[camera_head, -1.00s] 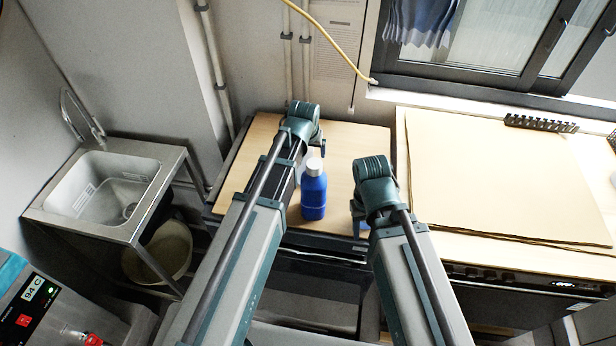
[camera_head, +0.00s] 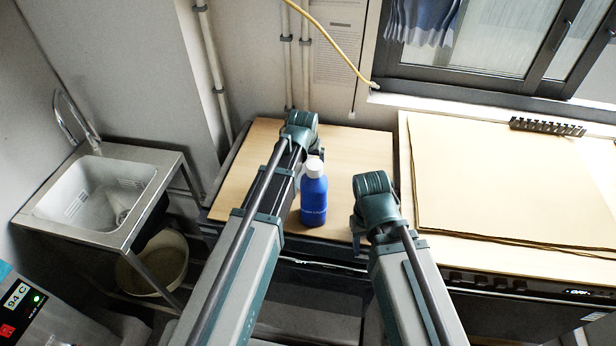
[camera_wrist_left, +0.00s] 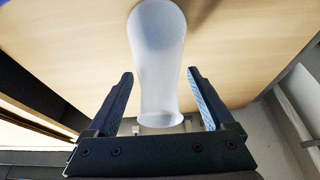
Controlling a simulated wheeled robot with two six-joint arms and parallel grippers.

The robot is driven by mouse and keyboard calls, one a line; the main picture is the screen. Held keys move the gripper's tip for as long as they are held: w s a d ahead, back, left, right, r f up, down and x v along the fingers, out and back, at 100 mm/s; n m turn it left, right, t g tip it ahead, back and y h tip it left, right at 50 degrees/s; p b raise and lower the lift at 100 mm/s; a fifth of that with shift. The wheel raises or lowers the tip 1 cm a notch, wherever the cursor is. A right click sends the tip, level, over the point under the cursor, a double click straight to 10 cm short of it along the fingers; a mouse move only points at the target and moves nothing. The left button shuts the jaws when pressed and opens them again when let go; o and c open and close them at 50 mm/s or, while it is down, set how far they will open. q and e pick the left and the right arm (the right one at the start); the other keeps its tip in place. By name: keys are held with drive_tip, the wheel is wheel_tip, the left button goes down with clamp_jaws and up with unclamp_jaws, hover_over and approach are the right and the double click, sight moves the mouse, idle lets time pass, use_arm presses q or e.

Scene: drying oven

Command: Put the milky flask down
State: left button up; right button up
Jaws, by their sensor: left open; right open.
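The milky flask (camera_wrist_left: 158,60) is a pale translucent vessel over the wooden top in the left wrist view. It lies between the two spread fingers of my left gripper (camera_wrist_left: 160,75), with a gap on each side. Whether its base touches the wood is hard to tell. In the head view only a pale sliver of it shows between my left arm and the blue bottle, and my left fingers are hidden behind the arm. My right gripper (camera_head: 357,236) is at the front edge of the wooden top, holding nothing visible; its fingers are mostly hidden.
A blue bottle with a white cap (camera_head: 314,196) stands on the wooden top (camera_head: 350,152), just right of my left arm. A counter with a large tan board (camera_head: 500,180) is at the right. A sink (camera_head: 95,200) stands at the left. The back right of the wooden top is clear.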

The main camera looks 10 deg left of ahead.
use_arm(q)
clamp_jaws()
idle(0.4)
wheel_tip(320, 180, up, 25)
drive_tip(key=p, duration=2.5)
wheel_tip(320, 180, down, 19)
drive_tip(key=b, duration=1.9)
drive_tip(key=shift+r, duration=0.1)
drive_tip(key=shift+r, duration=0.1)
